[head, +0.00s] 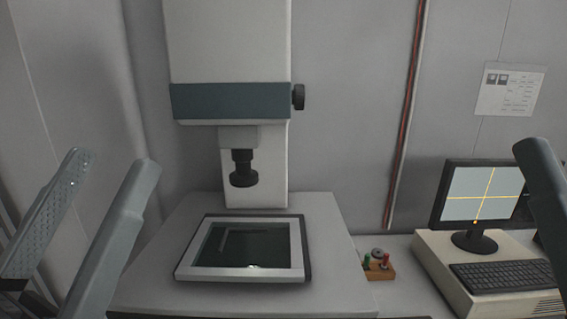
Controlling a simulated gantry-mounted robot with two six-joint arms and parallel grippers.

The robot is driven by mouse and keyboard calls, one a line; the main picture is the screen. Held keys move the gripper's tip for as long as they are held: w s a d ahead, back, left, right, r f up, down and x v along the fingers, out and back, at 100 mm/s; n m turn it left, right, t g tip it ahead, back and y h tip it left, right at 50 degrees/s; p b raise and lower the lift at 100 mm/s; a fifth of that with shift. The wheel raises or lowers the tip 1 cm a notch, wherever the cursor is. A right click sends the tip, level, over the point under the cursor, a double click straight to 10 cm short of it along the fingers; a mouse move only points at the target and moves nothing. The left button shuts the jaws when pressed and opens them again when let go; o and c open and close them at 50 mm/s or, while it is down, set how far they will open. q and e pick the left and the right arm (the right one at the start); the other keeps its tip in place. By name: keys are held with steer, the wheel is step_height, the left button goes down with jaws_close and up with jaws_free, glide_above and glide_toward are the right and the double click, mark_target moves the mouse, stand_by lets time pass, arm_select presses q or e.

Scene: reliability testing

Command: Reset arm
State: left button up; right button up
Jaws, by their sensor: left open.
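My left gripper (113,160) is at the lower left of the head view. My right gripper shows only as one grey finger (540,185) at the right edge, in front of the monitor's side. Its other finger is out of frame, so its opening cannot be told. Neither gripper appears to touch anything.
A white measuring machine with a blue-grey band (228,101), a black lens (243,170) and a framed dark glass stage (188,258) stands in the middle. A small wooden block with coloured pegs (379,268), a monitor (480,192) and a keyboard (503,276) are at right.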

arm_select(q)
steer(key=s+a+r+n+t+y, duration=0.2)
steer(key=s+a+r+y, duration=0.1)
steer(key=y, duration=0.2)
step_height(320, 180, up, 37)
steer(key=a+n+y+p, duration=0.1)
steer(key=y+p, duration=0.1)
steer(key=p, duration=3.5)
steer(key=shift+w+a+p, duration=0.25)
steer(key=shift+w+p, duration=0.1)
steer(key=shift+p, duration=0.05)
